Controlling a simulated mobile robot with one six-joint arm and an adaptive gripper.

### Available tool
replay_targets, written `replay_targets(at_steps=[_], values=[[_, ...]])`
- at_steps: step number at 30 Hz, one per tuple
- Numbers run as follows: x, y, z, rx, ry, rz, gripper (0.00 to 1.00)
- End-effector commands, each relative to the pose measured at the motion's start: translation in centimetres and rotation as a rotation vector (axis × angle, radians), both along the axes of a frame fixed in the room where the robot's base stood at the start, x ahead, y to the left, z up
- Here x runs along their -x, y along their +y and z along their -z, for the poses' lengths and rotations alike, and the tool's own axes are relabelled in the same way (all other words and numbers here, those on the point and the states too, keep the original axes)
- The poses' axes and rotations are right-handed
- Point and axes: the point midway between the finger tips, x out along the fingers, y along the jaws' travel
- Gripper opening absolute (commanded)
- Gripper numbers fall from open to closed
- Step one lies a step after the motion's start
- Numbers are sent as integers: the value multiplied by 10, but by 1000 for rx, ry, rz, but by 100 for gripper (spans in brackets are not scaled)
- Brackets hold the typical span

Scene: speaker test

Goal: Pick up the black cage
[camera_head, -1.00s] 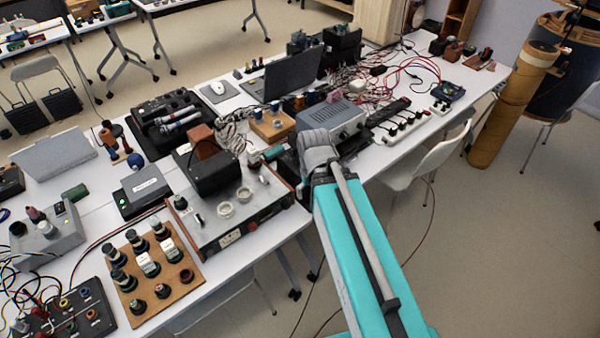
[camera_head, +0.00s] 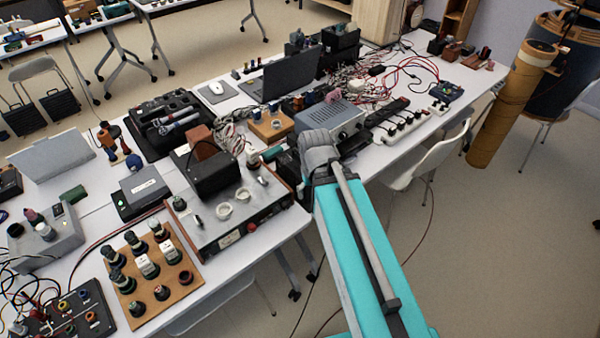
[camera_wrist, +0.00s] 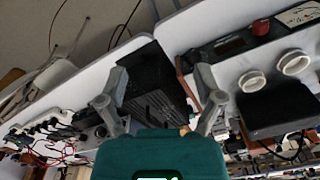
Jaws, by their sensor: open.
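The black cage (camera_wrist: 152,82), a dark box with slots along its lower side, stands on the white table in the wrist view. My gripper (camera_wrist: 162,76) is open, with one finger on each side of the cage's image. I cannot tell whether either finger touches it or how far down they reach. In the head view my grey and teal arm (camera_head: 350,240) reaches over the table edge. It hides most of the gripper, and a dark shape beside the wrist cannot be clearly made out as the cage.
A metal instrument with dials (camera_head: 235,212) stands close to the left of my wrist, and a grey power supply (camera_head: 335,120) stands just behind it. A power strip (camera_head: 405,128) and tangled cables lie to the right. A white chair (camera_head: 425,165) stands by the table edge.

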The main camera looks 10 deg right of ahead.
Motion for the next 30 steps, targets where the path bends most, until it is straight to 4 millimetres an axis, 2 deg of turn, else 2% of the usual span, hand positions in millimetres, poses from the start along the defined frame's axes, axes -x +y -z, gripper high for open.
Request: replay_targets(at_steps=[5, 9, 10, 14, 17, 27, 30], values=[[0, 0, 0, 0, 0, 0, 85], [-4, 0, -1, 0, 0, -5, 59], [-6, 0, -2, 0, 0, -9, 56], [-25, -1, -9, 0, 0, -41, 56], [-50, -2, -18, 0, 0, -88, 56], [-165, -9, -55, -1, 0, -328, 56], [-192, -12, -63, -1, -1, -389, 56]])
